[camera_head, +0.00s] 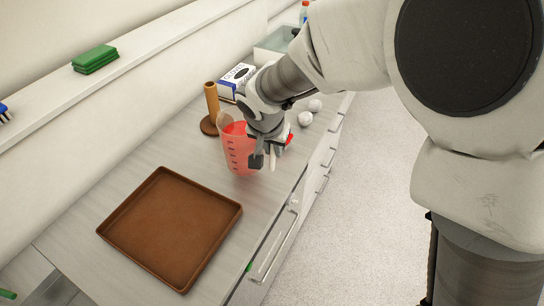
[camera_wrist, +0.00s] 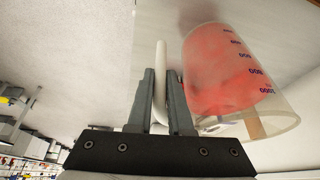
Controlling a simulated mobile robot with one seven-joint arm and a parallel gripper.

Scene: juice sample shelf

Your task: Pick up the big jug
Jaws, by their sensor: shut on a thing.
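The big jug (camera_head: 235,153) is a clear measuring jug with red liquid and dark volume marks, on the counter behind the brown tray. In the wrist view the jug (camera_wrist: 222,75) fills the right side, and its pale handle (camera_wrist: 160,60) runs between my fingers. My gripper (camera_head: 262,158) is at the jug's right side, shut on the handle. In the wrist view my gripper (camera_wrist: 160,82) has one finger on each side of the handle. I cannot tell whether the jug's base touches the counter. My wrist hides part of its rim.
A brown tray (camera_head: 128,235) lies on the counter in front. Behind the jug are a wooden stand (camera_head: 212,105), a box (camera_head: 236,77) and white round objects (camera_head: 305,118). Green sponges (camera_head: 95,58) lie on the ledge. The counter's drawer side and open floor are to the right.

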